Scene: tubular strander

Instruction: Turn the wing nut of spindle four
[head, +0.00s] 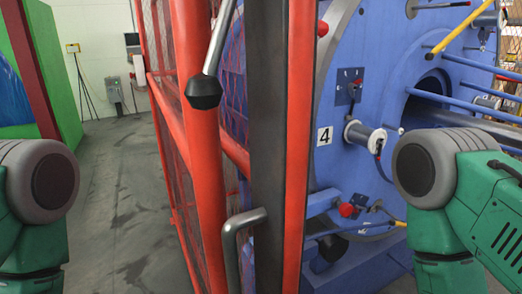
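A white plate with the number 4 (323,135) is on the blue machine disc, right of the red guard frame. Beside it a pale spindle (364,136) sticks out of the disc. A small dark part sits at its outer end; I cannot tell whether this is the wing nut. Neither gripper is in view. Only green and grey links of my arms show, at the left edge and on the right. My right arm hides part of the disc.
A red guard frame with mesh (200,150) stands close in front, with a dark upright post (266,130), a black-knobbed lever (203,92) and a grey handle (232,240). A red knob (346,210) is below the spindle. Clear floor (115,200) lies to the left.

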